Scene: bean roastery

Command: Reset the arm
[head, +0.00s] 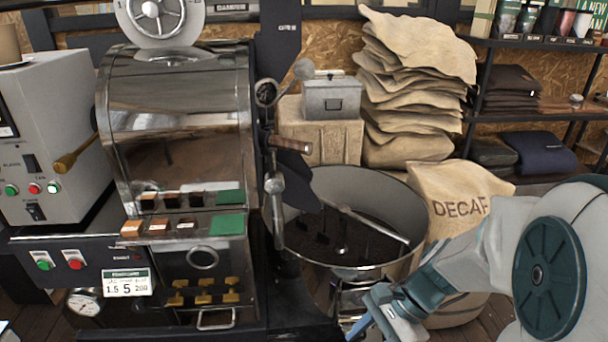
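My arm (590,235) enters from the lower right, with a large round dark teal joint cap on it. It reaches left and down past the front of the decaf sack. Its narrow far part (400,305) runs to the bottom edge, in front of the lower right side of the round cooling bin. I see no gripper fingers. I cannot tell whether any part of my arm touches the bin or the sack.
A roaster drum (185,120) and grey control box (45,130) stand left. The round cooling bin (385,185) is in the middle. The decaf sack (455,190), stacked sacks (410,70) and dark shelves (530,108) are right and behind. Little floor shows.

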